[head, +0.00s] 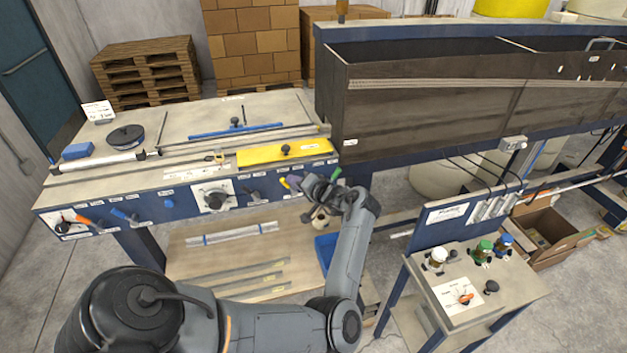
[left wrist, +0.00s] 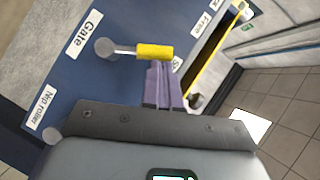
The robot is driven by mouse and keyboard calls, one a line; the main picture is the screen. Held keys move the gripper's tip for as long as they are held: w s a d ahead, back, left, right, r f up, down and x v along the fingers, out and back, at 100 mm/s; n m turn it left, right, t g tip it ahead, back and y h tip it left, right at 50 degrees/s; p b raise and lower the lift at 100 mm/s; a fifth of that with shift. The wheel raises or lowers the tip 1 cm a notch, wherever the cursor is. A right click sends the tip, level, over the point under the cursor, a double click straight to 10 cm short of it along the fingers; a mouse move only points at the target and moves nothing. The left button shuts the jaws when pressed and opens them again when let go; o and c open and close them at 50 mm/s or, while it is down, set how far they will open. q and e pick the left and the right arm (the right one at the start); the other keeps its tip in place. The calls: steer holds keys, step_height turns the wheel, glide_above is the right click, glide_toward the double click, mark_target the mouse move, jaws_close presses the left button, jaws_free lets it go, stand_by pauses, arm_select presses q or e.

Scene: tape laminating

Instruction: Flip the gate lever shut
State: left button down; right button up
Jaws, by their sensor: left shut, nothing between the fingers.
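The gate lever has a grey round pivot and a yellow grip (left wrist: 155,51); in the left wrist view it points right from its pivot, beside the "Gate" label (left wrist: 88,34). In the head view its yellow part (head: 284,184) shows on the blue front panel, just left of my left gripper (head: 308,183). In the left wrist view the purple fingers of my left gripper (left wrist: 163,90) are shut and empty. Their tips are right by the lower side of the yellow grip; I cannot tell whether they touch. My right gripper is not in view.
The blue panel (head: 148,211) also carries an orange lever (head: 84,221), a round dial (head: 214,197) and a green lever (head: 336,173) close to my left gripper. A yellow plate (head: 285,152) lies above. A control stand (head: 478,285) is at the right.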

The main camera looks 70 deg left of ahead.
arm_select(q)
steer(key=shift+s, duration=0.15)
stand_by(0.6)
steer(key=w+a+r+v, duration=0.1)
steer(key=w+v, duration=0.1)
steer(key=v, duration=1.1)
steer(key=shift+a+r, duration=0.2)
steer(key=shift+r, duration=0.1)
